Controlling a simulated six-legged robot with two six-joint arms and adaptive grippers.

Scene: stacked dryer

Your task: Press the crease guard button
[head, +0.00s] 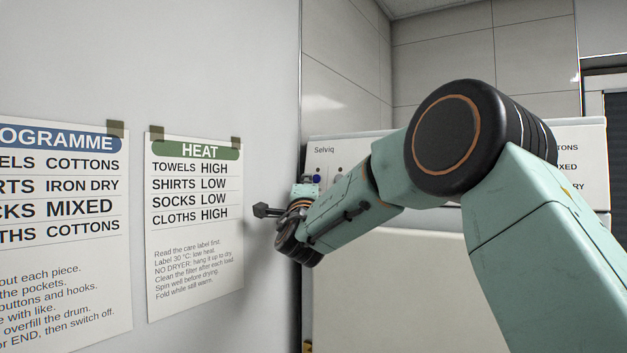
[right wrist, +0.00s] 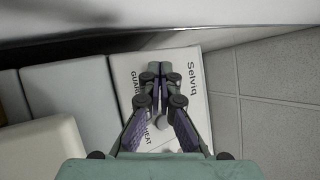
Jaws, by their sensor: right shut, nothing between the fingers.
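The dryer's control panel (head: 325,152) carries the name Selviq and small dark dots. It also shows turned sideways in the right wrist view (right wrist: 192,100), with the printed words GUARD and HEAT. The crease guard button cannot be made out; my fingers cover part of the panel beside the word GUARD. A pale round knob shows near HEAT, between the finger linkages. My right gripper (right wrist: 159,69) is shut and empty, its tips over the panel near the Selviq name. Whether they touch it, I cannot tell. My left gripper is out of view.
A grey wall close on the left bears a HEAT sheet (head: 195,225) and a programme sheet (head: 60,230). My right wrist is close to this wall's edge. Another labelled panel section (head: 590,165) shows behind my arm. Tiled walls stand behind.

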